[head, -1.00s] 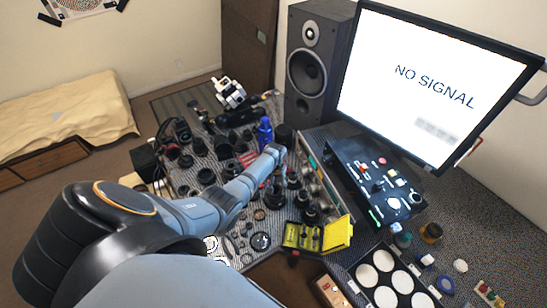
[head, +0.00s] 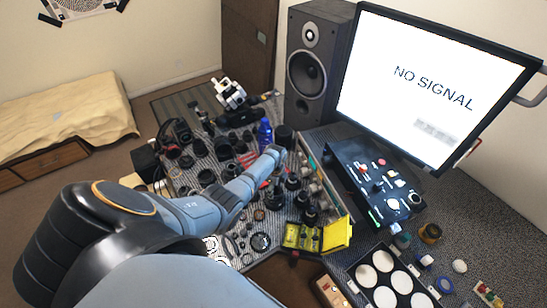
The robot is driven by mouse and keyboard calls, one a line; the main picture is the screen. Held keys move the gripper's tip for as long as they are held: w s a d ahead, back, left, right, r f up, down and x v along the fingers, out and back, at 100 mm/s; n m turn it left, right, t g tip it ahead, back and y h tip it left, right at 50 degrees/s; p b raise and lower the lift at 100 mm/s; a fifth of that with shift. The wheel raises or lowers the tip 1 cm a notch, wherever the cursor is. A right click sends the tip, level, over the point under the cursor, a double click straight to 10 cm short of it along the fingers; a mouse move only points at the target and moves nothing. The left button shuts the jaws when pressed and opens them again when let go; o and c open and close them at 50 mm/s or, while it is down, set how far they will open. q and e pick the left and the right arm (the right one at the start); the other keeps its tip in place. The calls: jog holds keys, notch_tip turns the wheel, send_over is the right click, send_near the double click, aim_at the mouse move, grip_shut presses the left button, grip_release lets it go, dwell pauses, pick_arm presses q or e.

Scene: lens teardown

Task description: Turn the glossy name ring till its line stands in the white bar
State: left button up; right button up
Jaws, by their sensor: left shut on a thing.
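My left arm comes in from the lower left and its blue-grey wrist ends over the crowded bench mat. My left gripper (head: 274,191) hangs below the wrist, small and dark among black lens parts. It is shut on a dark lens part, which I take to be the glossy name ring. The ring's outline, its line and the white bar are too small and too hidden to make out. My right gripper is not in view.
Black lens parts crowd the striped mat around the gripper. A blue bottle (head: 264,133) stands behind the wrist. An open yellow case (head: 303,236) lies in front. A black tray with white discs (head: 383,261), a control box (head: 374,180), a monitor (head: 432,80) and a speaker (head: 310,72) are right.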

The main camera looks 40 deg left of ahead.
pick_arm(q)
jog(key=m, duration=0.7)
jog(key=o, duration=1.6)
jog(key=shift+o, duration=0.2)
notch_tip(320, 180, up, 12)
